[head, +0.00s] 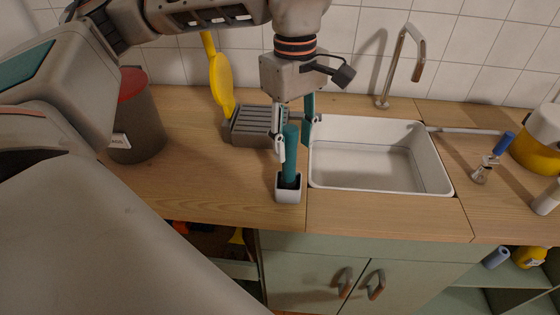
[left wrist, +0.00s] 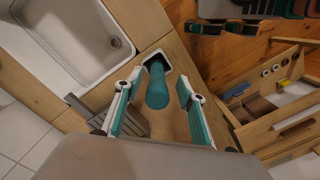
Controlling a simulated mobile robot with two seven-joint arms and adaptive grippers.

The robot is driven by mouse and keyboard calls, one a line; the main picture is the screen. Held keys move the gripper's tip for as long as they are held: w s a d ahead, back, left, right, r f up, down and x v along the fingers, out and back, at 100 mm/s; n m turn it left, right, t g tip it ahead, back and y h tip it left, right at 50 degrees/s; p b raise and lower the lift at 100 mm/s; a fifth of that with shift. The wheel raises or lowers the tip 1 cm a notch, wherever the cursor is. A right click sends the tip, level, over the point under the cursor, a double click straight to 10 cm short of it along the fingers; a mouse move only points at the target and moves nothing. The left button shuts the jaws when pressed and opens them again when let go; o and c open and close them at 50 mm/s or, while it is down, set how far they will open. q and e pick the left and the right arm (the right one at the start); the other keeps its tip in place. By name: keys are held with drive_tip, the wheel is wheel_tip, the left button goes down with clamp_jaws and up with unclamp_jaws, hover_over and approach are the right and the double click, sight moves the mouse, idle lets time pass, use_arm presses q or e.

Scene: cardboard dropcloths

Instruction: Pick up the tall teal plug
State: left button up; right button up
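The tall teal plug (head: 290,153) stands upright in a small white square holder (head: 288,193) with a dark inside, on the wooden counter left of the sink. In the left wrist view the plug (left wrist: 157,88) lies between the two fingers, with the holder's white rim (left wrist: 172,57) around its far end. My left gripper (head: 293,145) points down over the plug. Its fingers are open on either side, with a visible gap to the plug in the left wrist view (left wrist: 155,100). My right gripper is not in view.
The white sink (head: 365,172) is just right of the holder. A grey ribbed rack (head: 258,124) stands behind it, with a yellow utensil (head: 220,75) beside it. A dark bin with a red top (head: 135,120) is at left. The counter's front edge is close to the holder.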

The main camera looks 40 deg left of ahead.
sight(289, 161)
use_arm(q)
drive_tip(key=shift+w+a+r, duration=0.15)
drive_tip(key=shift+a+r, duration=0.15)
drive_tip(key=shift+a, duration=0.4)
drive_tip(key=shift+a+f+y, duration=0.15)
drive_tip(key=shift+a+y, duration=0.05)
drive_tip(key=shift+y, duration=0.1)
drive_tip(key=f, duration=0.7)
drive_tip(key=shift+d+f+b, duration=0.2)
drive_tip(key=shift+d+b, duration=0.1)
drive_tip(key=shift+b, duration=0.05)
drive_tip(key=shift+c, duration=0.5)
drive_tip(key=shift+w, duration=0.1)
clamp_jaws()
